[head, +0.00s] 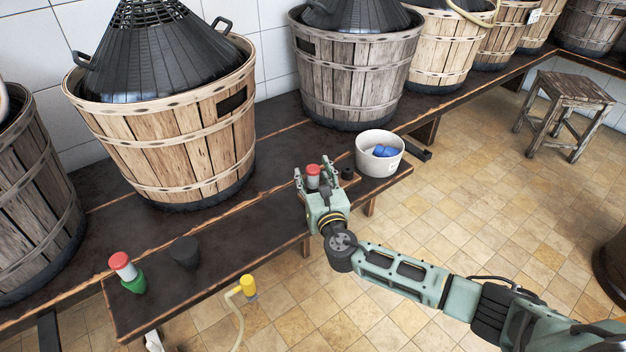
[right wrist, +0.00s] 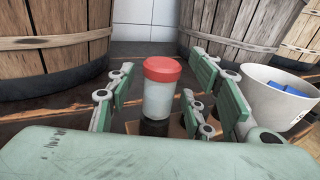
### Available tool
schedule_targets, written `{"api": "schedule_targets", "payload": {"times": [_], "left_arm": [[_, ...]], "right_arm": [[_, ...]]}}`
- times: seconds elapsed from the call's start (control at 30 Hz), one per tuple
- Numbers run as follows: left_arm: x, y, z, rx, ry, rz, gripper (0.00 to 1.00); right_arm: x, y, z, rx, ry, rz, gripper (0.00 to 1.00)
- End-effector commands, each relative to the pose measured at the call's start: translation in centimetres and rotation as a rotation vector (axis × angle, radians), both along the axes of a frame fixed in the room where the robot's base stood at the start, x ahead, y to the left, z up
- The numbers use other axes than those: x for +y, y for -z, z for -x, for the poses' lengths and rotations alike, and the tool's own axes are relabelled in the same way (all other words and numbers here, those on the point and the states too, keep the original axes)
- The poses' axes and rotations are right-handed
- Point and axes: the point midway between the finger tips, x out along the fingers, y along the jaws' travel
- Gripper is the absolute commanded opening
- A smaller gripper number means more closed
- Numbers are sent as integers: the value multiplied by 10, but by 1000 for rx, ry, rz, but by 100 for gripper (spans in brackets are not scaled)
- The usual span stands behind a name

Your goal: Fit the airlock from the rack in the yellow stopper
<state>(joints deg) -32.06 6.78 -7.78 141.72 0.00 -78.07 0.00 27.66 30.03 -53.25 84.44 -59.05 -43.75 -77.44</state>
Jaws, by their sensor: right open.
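An airlock with a red cap and pale, clear-looking body (head: 313,177) stands upright on the lower bench, between the fingers of my right gripper (head: 312,170). In the right wrist view the airlock (right wrist: 161,95) stands between the open fingers, with gaps visible on both sides. A brown wooden piece, perhaps the rack (right wrist: 178,130), shows beside its foot; most of it is hidden. A yellow piece (head: 249,286) sits at the end of a pale hose in front of the bench; I cannot tell if it is the yellow stopper. My left gripper is not in view.
Another red-capped airlock (head: 121,263) stands in a green stopper (head: 134,282) at the bench's left, near a black stopper (head: 185,251). A small black piece (head: 347,174) and white tub (head: 380,165) with blue things are right of my gripper. Basketed demijohns (head: 190,150) stand behind.

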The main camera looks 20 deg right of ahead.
Motion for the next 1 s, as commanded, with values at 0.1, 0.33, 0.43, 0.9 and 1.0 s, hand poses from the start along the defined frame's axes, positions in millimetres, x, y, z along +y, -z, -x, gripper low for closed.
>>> {"api": "schedule_targets", "payload": {"times": [0.1,0.33,0.43,0.9,1.0], "left_arm": [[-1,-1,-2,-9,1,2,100],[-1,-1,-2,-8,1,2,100],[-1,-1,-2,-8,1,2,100],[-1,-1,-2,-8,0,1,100],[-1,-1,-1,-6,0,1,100]], "right_arm": [[0,0,-1,1,-1,-1,48],[0,0,-1,1,0,-1,40],[0,0,-1,1,0,-1,31],[0,0,-1,1,0,-1,7],[0,-1,-1,1,0,-1,7]]}}
